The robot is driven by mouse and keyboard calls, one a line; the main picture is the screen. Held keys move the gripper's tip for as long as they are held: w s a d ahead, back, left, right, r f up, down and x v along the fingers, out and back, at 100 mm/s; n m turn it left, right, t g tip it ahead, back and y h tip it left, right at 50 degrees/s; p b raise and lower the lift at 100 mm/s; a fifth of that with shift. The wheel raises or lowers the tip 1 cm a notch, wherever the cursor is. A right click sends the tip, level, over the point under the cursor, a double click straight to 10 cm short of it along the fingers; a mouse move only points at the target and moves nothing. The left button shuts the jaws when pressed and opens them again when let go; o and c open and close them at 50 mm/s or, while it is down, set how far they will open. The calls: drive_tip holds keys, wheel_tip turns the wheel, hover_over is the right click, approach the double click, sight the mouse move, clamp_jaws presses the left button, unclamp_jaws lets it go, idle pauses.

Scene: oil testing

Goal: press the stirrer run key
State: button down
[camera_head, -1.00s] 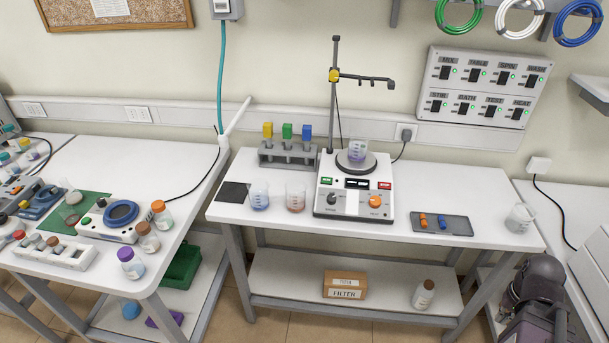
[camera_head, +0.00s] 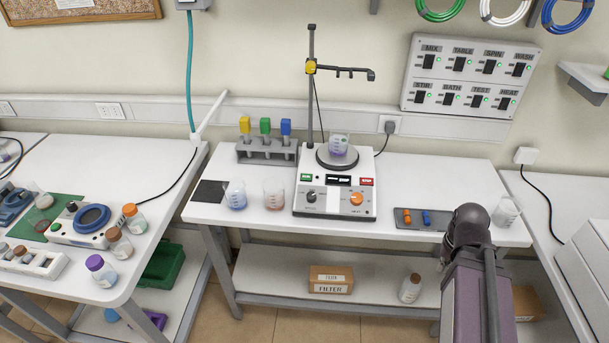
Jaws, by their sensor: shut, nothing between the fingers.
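The stirrer (camera_head: 333,208) is a white box with a round plate on top, standing on the middle table. On its front panel a small green key (camera_head: 306,177) is at the left and a red key (camera_head: 367,182) at the right; their lettering is too small to read surely. Below them are a dark knob (camera_head: 311,197) and an orange knob (camera_head: 356,198). Part of my arm shows at the lower right, in front of the table's right end. My gripper is not visible.
Two beakers, one blue (camera_head: 236,194) and one reddish (camera_head: 274,195), stand left of the stirrer. A stand rod (camera_head: 311,90) rises behind it. A dark tray (camera_head: 418,223) and an empty beaker (camera_head: 507,211) are at the right. The table's front edge is clear before the stirrer.

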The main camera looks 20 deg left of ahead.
drive_tip(key=shift+a, duration=0.2)
drive_tip(key=w+a+r+t+h+p, duration=0.1)
drive_tip(key=w+a+r+t+h, duration=0.15)
drive_tip(key=w+a, duration=0.5)
drive_tip(key=w+a+r+t+h+p, duration=0.1)
drive_tip(key=w+a+r+t+h, duration=0.3)
drive_tip(key=a, duration=0.6)
drive_tip(key=w+a+r+t+p, duration=0.1)
drive_tip(key=a+r+t, duration=0.1)
drive_tip(key=a, duration=1.1)
drive_tip(key=w+a+r+t+y, duration=0.1)
drive_tip(key=a+r, duration=0.3)
drive_tip(key=a, duration=0.9)
drive_tip(key=shift+r+n+t+p, duration=0.35)
drive_tip(key=shift+n+t+p, duration=0.05)
drive_tip(key=shift+t, duration=0.45)
drive_tip(key=shift+w+f+y, duration=0.15)
drive_tip(key=shift+y, duration=0.2)
